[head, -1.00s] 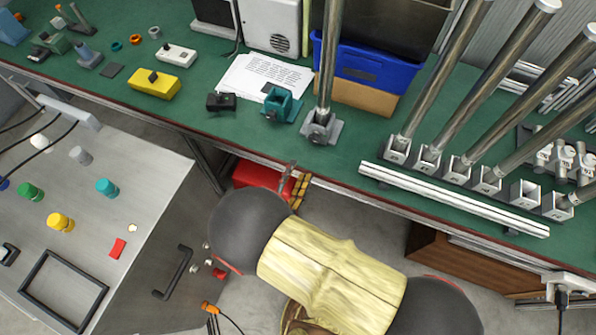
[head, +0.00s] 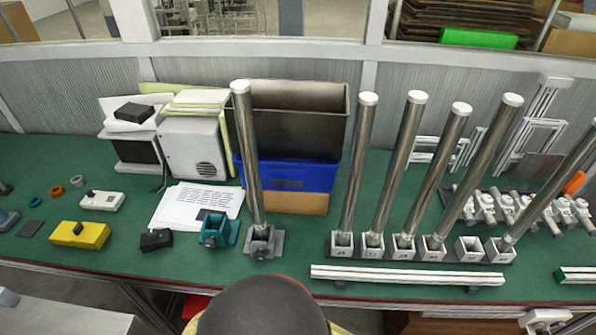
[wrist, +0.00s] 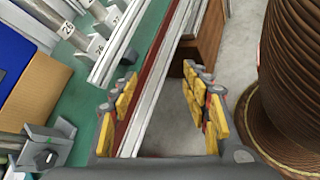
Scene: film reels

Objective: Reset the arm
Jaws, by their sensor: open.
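My gripper (wrist: 165,105) shows in the wrist view with its two yellow-padded fingers apart and nothing between them. It hangs near the front edge of the green table, with the table edge and the floor beyond it. In the head view the gripper is not visible; only a dark rounded part of my arm (head: 262,308) shows at the bottom centre.
The green table (head: 120,262) holds a row of metal tubes in lettered sockets (head: 404,246), a lone tube in a grey holder (head: 262,240), a blue bin (head: 290,176), a yellow box (head: 80,235) and a white rail (head: 407,276) along the front edge.

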